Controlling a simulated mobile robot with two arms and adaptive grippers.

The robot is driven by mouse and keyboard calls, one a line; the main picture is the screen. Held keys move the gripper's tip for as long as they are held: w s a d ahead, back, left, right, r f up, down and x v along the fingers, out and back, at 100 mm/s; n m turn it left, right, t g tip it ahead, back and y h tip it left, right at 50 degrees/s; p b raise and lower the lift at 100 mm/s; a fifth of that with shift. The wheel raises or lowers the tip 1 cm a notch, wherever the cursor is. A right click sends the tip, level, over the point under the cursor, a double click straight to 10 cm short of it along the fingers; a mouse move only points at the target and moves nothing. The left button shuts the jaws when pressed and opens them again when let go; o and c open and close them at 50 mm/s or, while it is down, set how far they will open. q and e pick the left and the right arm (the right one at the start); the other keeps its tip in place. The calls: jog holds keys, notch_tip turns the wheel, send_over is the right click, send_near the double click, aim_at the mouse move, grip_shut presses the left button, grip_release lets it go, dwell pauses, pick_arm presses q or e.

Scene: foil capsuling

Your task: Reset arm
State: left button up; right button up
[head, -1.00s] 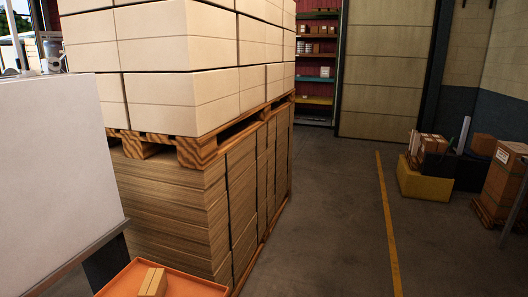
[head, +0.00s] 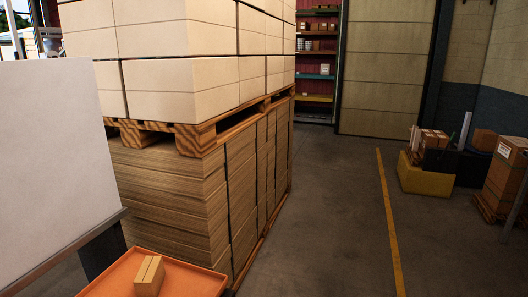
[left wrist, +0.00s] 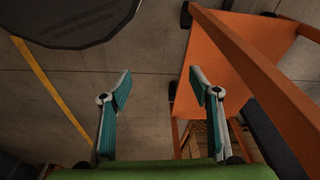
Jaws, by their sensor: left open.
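My left gripper (left wrist: 160,92) shows in the left wrist view with its two teal-padded fingers spread apart and nothing between them. Bare concrete floor lies below the gap. An orange cart frame (left wrist: 262,75) is close beside the right finger in that view. Neither of my grippers shows in the head view. My right gripper is in neither view.
Cartons on a wooden pallet (head: 200,135) stand on stacked flat cardboard (head: 175,195). An orange tray (head: 195,283) holds a small carton (head: 149,275). A white panel (head: 50,160) fills the left. The floor (head: 335,220) right of the stack is clear.

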pick_arm(q)
jog(key=s+a+f+g+b, duration=0.1)
jog(key=s+a+f+b, duration=0.1)
jog(key=s+f, duration=1.3)
notch_tip(320, 180, down, 2)
jog(key=shift+s+a+f+b, duration=0.2)
jog(key=shift+s+a+b, duration=0.2)
jog(key=shift+b, duration=0.4)
jog(key=shift+w, duration=0.1)
